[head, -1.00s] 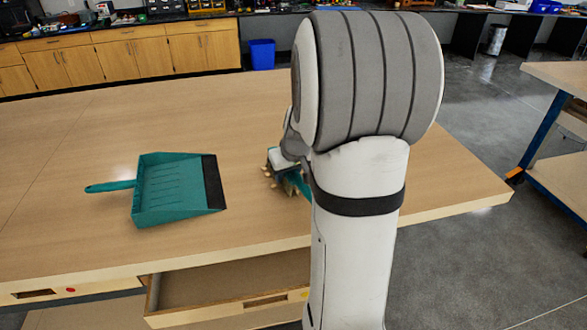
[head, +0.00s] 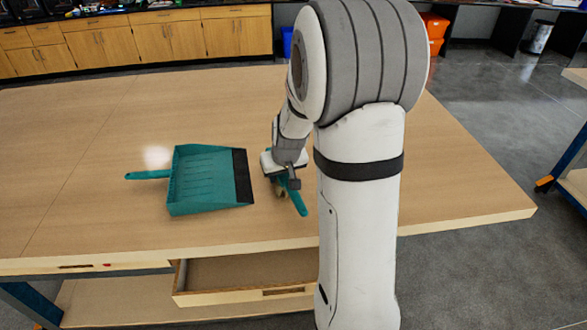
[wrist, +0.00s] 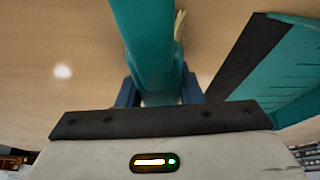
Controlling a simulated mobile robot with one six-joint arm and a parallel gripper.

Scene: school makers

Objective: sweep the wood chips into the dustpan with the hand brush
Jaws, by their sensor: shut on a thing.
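A teal dustpan (head: 205,185) lies on the wooden table, its handle to the left and its dark front lip (head: 243,176) to the right. My gripper (head: 286,180) is just right of that lip, low over the table, and is shut on the teal hand brush (head: 298,202). The brush also shows in the wrist view (wrist: 148,40), between the two blue fingers, with pale bristles at its far right side. The dustpan's dark lip and teal tray show at the right of the wrist view (wrist: 295,70). Wood chips are not clearly visible; the gripper and brush hide that spot.
The wooden table (head: 100,120) is clear left of and behind the dustpan. An open drawer (head: 245,275) juts out below the table's front edge. Another workbench (head: 575,185) stands at the right. Cabinets (head: 150,40) line the back wall.

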